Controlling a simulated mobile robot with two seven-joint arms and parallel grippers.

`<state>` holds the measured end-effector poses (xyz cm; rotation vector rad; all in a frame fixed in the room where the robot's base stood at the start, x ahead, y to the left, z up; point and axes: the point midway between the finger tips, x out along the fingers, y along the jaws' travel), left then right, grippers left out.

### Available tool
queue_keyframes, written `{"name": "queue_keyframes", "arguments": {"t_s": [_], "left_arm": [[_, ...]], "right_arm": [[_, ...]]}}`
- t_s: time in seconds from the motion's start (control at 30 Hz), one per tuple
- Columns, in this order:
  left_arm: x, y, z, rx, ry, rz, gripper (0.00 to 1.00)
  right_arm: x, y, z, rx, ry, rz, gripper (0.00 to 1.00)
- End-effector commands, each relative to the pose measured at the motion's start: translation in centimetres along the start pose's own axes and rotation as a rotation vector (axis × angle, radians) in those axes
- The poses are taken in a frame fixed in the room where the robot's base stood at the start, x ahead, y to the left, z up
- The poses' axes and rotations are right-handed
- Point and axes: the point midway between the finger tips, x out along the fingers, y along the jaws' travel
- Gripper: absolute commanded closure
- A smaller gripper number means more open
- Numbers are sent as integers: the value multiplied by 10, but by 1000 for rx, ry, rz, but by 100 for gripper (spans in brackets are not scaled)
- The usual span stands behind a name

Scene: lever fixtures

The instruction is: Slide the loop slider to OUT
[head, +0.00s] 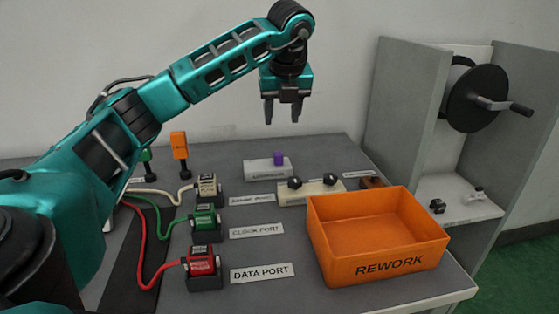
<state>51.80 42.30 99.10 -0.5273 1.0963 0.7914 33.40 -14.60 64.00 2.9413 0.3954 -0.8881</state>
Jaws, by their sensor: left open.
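A pale block with a small purple knob (279,159) stands at the back of the table; it looks like the slider. The knob sits towards the right of its block (262,171). Any lettering on the block is too small to read, so I cannot tell which end is OUT. My left gripper (283,112) hangs above and behind the knob in the picture, fingers pointing down. It is open and empty, apart from the knob. My right gripper does not show.
An orange REWORK bin (375,240) stands at the front right. A pale block with two black knobs (312,190) lies behind it. Cabled red (203,267), green (204,221) and cream (206,187) plugs stand left. A crank reel (478,98) is in the grey cabinet.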

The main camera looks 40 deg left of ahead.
Motion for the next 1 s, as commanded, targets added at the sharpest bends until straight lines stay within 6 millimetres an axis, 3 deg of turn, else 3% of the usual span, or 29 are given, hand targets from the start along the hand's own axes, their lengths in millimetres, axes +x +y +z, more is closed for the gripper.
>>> {"name": "queue_keyframes", "arguments": {"t_s": [0.23, 0.7, 1.0], "left_arm": [[24, 0, -2, 1, 2, 2, 51], [114, 0, -3, 2, 2, 0, 51], [132, -1, -2, 3, 0, -2, 51]], "right_arm": [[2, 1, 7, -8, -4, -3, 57], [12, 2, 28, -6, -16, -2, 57], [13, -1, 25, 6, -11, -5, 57]]}}
